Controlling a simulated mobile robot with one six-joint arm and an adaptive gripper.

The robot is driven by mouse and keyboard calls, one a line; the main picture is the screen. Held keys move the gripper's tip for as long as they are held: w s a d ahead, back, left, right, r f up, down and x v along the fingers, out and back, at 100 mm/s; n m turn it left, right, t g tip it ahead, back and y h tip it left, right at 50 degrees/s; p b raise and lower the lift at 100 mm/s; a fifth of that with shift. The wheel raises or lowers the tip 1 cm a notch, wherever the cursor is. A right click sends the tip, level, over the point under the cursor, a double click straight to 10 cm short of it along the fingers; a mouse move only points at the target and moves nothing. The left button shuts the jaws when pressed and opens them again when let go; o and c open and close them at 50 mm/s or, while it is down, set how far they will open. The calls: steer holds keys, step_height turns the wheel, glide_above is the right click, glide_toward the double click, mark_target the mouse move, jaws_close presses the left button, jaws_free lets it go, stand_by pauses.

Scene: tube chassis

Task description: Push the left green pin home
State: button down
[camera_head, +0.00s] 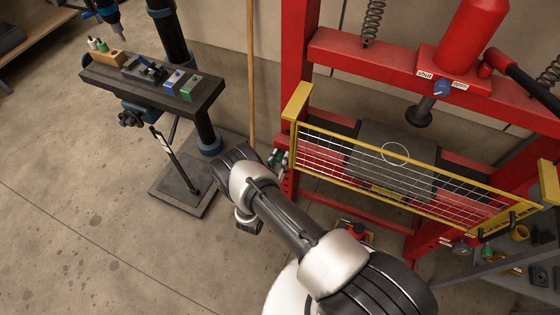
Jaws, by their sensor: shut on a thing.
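My gripper (277,158) is small in this view, at the left upright of the red press (300,60), just beside the left end of the yellow-framed mesh guard (330,152). It is shut on the left green pin. The jaws and the upright hide nearly all of that pin, and I cannot tell how deep it sits. A second green pin (487,253) shows at the right upright, below the right end of the guard.
A drill press table (205,98) with several small blocks stands at the upper left. A wooden pole (250,75) leans on the wall behind my wrist. A shelf with parts (510,280) stands at the lower right. The floor at left is clear.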

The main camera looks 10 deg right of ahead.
steer(key=shift+f, duration=0.1)
steer(key=c, duration=1.3)
jaws_free()
steer(key=v, duration=1.2)
